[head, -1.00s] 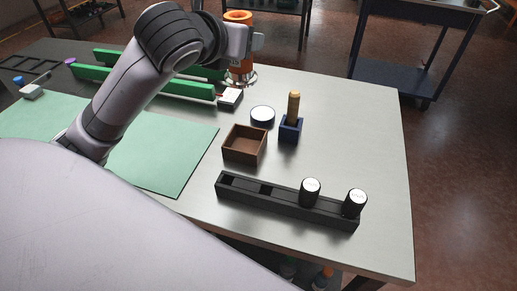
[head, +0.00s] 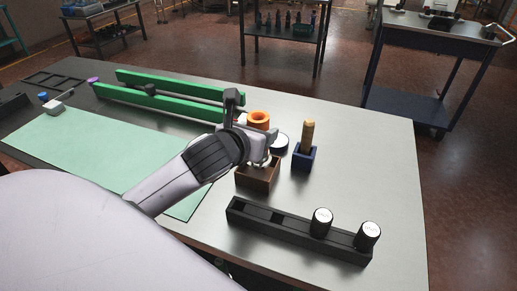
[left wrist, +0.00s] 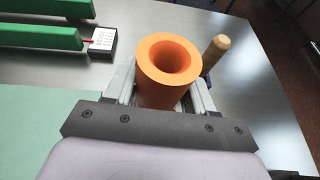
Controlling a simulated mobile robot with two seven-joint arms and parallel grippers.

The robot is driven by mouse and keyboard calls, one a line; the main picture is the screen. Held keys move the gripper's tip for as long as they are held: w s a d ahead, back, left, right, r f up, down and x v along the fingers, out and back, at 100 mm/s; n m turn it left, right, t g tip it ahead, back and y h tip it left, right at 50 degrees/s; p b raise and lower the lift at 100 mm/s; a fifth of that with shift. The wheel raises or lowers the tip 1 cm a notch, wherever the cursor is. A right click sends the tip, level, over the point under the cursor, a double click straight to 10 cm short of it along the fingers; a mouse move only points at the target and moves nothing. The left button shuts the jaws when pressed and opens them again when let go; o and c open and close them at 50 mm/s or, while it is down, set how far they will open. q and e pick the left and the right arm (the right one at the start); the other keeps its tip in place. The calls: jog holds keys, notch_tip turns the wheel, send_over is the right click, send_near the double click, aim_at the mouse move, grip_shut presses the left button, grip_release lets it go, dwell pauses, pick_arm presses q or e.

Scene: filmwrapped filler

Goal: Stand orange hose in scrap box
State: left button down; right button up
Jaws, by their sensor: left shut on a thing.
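The orange hose (head: 259,117) is a short, thick tube, held roughly upright with its open end up. It also shows in the left wrist view (left wrist: 160,90), between the fingers. My left gripper (head: 258,138) is shut on it. The scrap box, which I take to be the open brown box (head: 258,183), lies just below and in front of the gripper in the head view. The gripper covers the hose's lower part and the box's back edge, so I cannot tell whether the hose's lower end is inside the box. My right gripper is not in view.
A blue holder (head: 303,160) with an upright wooden handle (head: 307,133) stands close on the right. A round white-topped thing (head: 280,143) is partly hidden behind the gripper. A black rack (head: 290,228) with two white-topped cylinders lies in front. Green rails (head: 165,100) lie at the back left.

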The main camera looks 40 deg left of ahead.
pick_arm(q)
jog(key=shift+f, duration=2.55)
jog(key=shift+c, duration=1.9)
grip_release()
jog(key=shift+f, duration=0.25)
